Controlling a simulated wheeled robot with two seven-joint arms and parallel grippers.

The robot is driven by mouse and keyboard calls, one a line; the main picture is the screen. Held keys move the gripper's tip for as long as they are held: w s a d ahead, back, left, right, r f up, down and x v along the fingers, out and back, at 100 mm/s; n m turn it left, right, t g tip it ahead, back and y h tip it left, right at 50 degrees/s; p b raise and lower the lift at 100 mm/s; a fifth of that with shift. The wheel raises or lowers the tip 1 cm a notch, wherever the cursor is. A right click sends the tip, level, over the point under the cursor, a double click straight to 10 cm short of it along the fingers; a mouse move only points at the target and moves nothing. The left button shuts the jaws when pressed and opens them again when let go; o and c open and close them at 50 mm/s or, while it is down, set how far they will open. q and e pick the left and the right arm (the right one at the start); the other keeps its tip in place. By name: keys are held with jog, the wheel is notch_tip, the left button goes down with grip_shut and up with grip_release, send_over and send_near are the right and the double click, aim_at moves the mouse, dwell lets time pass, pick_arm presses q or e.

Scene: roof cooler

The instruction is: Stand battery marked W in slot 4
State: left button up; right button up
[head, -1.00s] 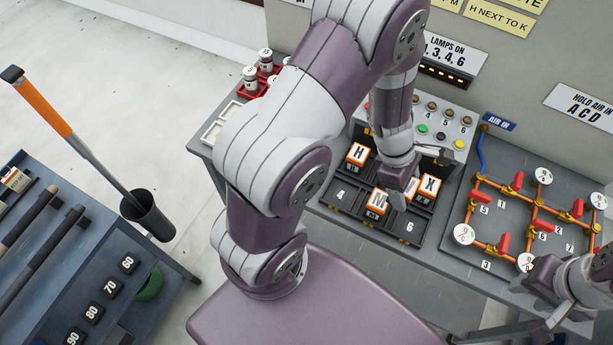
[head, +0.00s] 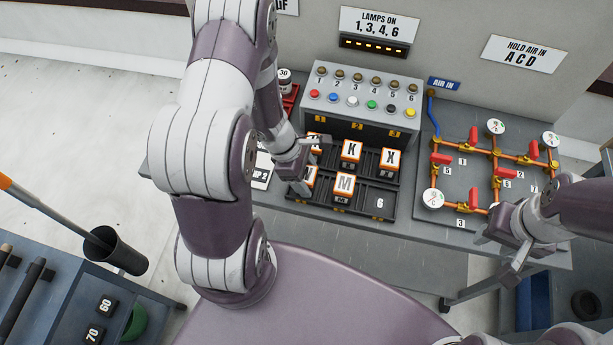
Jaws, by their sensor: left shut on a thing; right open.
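The battery tray (head: 378,205) lies in front of the button panel. My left gripper (head: 302,184) is shut on a white-and-orange battery (head: 311,176) at the tray's front-left slot, left of the M battery. The gripper covers most of that battery, so its letter is not readable and I cannot tell if it rests on the slot floor. The M battery (head: 344,184) stands in the front middle slot. The K battery (head: 351,150) and X battery (head: 390,160) stand in the back row. Slot 6 is empty. My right gripper (head: 514,262) is open, low at the right.
Another battery (head: 314,138) shows partly behind my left gripper in the back-left slot. The button panel (head: 366,106) rises behind the tray. Orange pipework (head: 478,207) with red valves and gauges stands right of the tray. A sign above reads lamps on 1, 3, 4, 6.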

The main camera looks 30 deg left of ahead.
pick_arm(q)
jog(key=shift+f, duration=0.3)
jog(key=shift+a, duration=0.2)
jog(key=shift+f, duration=0.1)
jog(key=o, duration=0.9)
jog(key=shift+d, duration=0.1)
jog(key=o, duration=0.4)
